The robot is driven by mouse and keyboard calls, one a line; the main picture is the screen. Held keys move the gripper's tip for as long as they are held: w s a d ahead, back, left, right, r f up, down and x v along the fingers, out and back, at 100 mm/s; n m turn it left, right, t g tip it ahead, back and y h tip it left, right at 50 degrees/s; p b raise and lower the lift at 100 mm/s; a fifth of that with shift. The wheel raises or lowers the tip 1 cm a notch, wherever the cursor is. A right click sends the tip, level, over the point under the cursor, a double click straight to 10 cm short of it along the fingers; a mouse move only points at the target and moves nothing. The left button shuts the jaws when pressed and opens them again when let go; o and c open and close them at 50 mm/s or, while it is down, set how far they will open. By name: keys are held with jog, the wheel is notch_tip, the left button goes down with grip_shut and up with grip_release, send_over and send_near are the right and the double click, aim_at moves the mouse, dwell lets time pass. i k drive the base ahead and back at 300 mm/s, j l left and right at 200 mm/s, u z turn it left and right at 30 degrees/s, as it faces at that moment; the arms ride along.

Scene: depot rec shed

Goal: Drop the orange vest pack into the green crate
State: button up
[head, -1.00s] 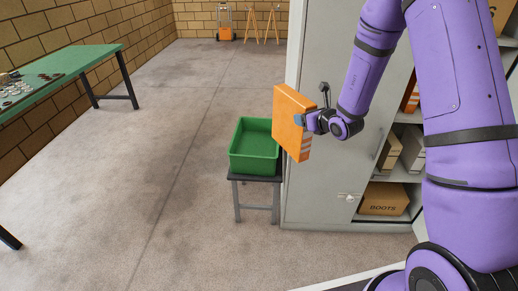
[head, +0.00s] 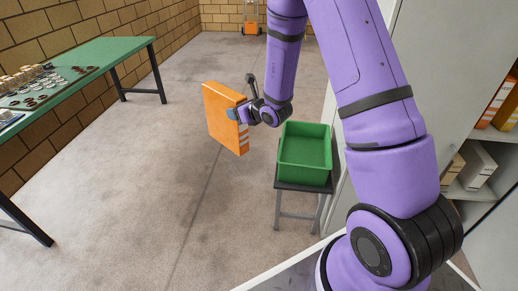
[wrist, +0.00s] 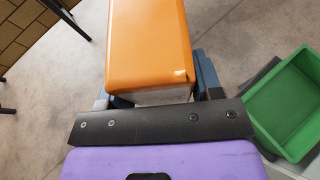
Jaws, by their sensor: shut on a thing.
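The orange vest pack (head: 222,117) is a flat, upright box with white stripes on its near edge. My gripper (head: 236,115) is shut on it and holds it in the air, left of the green crate. In the wrist view the pack (wrist: 149,42) sits between the two blue fingers of my gripper (wrist: 155,92). The green crate (head: 304,176) is open and looks empty. It stands on a small dark stand, to the right of the pack and apart from it. The crate also shows at the right of the wrist view (wrist: 262,107).
A green table (head: 75,58) with game pieces on it stands at the left. Grey cabinet shelves (head: 480,140) with boxes are at the right, close to my arm. An orange hand truck (head: 250,22) stands by the far brick wall. The floor between is clear.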

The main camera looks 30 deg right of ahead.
aim_at(306, 156)
jog(key=i+j+u, duration=0.2)
jog(key=i+u, duration=0.3)
jog(key=i, duration=0.2)
jog(key=i+u, duration=0.45)
jog(key=i, duration=0.25)
jog(key=i+j+z, duration=0.1)
jog(key=i+z, duration=0.15)
jog(key=i+j+z, duration=0.15)
jog(key=i+z, duration=0.15)
jog(key=i, duration=0.15)
jog(key=i+j+z, duration=0.1)
jog(key=z, duration=0.3)
jog(key=i+j+z, duration=0.15)
jog(key=z, duration=0.3)
jog(key=i+j+z, duration=0.1)
jog(key=z, duration=0.3)
jog(key=j+z, duration=0.25)
jog(key=z, duration=0.15)
jog(key=i+j+z, duration=0.15)
jog(key=z, duration=0.25)
jog(key=i+j+z, duration=0.1)
jog(key=j+z, duration=0.15)
jog(key=z, duration=0.15)
jog(key=j+z, duration=0.25)
jog(key=z, duration=0.15)
jog(key=j+z, duration=0.4)
jog(key=i+z, duration=0.15)
jog(key=i, duration=0.35)
